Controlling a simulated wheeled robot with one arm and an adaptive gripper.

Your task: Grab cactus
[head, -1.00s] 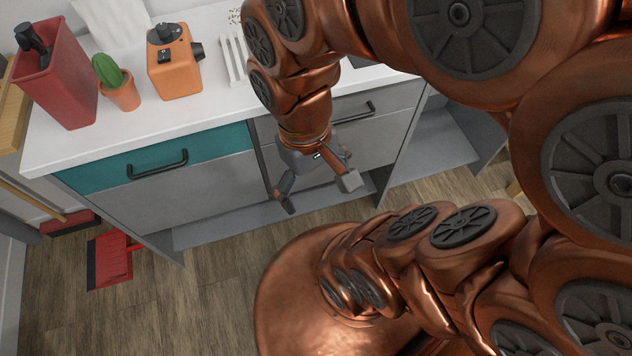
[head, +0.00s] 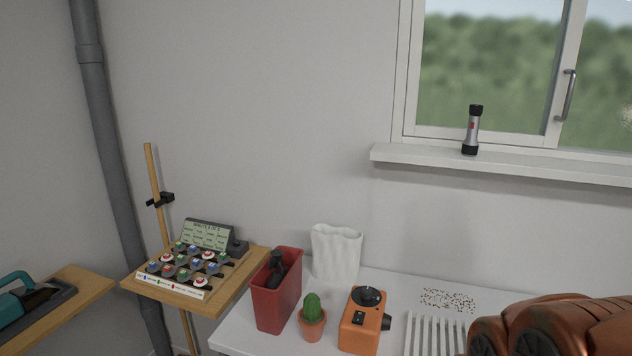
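The cactus (head: 312,306) is small, round and green. It stands upright in a terracotta pot (head: 312,326) near the front of the white counter (head: 238,334). A red bin (head: 277,296) with a dark object in it stands just left of it, and an orange device (head: 362,322) with a black knob stands just right. My gripper is out of the picture. Only copper-coloured links of my arm show at the lower right, apart from the cactus.
A white wavy vase (head: 336,252) stands behind the cactus. A white slatted rack (head: 436,335) lies to the right. A wooden shelf (head: 222,297) with a button panel is at the left. A flashlight (head: 472,131) stands on the window sill (head: 500,162).

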